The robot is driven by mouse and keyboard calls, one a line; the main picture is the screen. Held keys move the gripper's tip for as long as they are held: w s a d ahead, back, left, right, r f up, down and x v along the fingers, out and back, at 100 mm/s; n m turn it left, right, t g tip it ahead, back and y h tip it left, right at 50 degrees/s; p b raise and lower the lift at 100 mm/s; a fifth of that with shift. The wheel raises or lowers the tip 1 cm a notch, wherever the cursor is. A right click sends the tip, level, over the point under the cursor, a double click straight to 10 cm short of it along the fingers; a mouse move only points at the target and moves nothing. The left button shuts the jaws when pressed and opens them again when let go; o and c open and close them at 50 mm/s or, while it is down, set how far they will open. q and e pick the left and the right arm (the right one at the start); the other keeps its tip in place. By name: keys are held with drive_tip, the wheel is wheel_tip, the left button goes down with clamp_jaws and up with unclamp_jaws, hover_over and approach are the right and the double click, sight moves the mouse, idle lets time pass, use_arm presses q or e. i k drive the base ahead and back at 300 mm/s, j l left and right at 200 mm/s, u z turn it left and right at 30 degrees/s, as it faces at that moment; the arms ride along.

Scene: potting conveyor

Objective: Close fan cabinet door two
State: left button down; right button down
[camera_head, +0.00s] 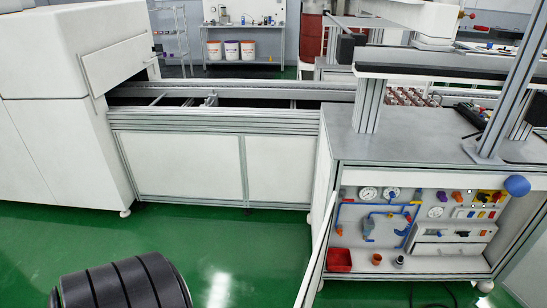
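A grey-topped cabinet (328,190) stands at the right with its front open. Inside are gauges, blue pipes and coloured fittings; I see no fan. A pale door panel (316,255) stands swung out at the left side of the opening, seen nearly edge-on. At the right side, another pale panel (525,265) is cut off by the picture edge; I cannot tell for sure whether it is a second door. No label shows which door is number two. Neither of my grippers is in view.
A conveyor frame (225,120) with closed white panels runs from a white machine (50,100) to the cabinet. A red bin (339,260) sits low inside the cabinet. A blue ball (517,186) is at its upper right. Green floor (240,250) before the conveyor is clear.

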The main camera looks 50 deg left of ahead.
sight(304, 289)
drive_tip(key=j, duration=0.9)
drive_tip(key=i+j, duration=0.1)
drive_tip(key=j, duration=0.8)
drive_tip(key=u, duration=0.05)
